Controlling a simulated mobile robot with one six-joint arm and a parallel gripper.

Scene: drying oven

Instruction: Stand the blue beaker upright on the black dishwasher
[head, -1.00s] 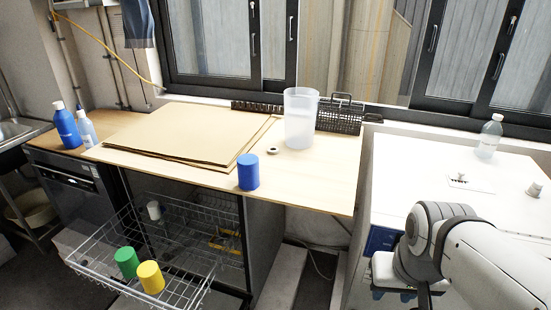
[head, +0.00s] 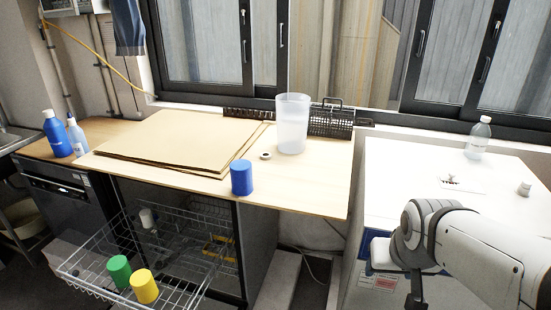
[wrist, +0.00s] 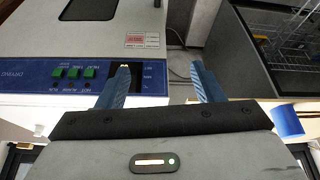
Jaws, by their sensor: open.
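The blue beaker (head: 241,178) stands near the front edge of the wooden top (head: 300,190), with a closed blue face up. It also shows at the right edge of the wrist view (wrist: 287,122). A black dishwasher (head: 255,250) is under this top, with its wire rack (head: 180,292) pulled out. Another dark appliance (head: 62,200) stands at the far left. My gripper (wrist: 160,67) is open and empty in the wrist view, in front of the drying oven's blue panel and apart from the beaker. In the head view its fingers are not clear.
Green (head: 119,270) and yellow (head: 144,286) beakers are in the rack. Cardboard sheets (head: 170,140), a clear container (head: 292,125) and a black basket (head: 331,120) are on the wooden top. The white drying oven (head: 400,180) is right, with a bottle (head: 478,138) on it.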

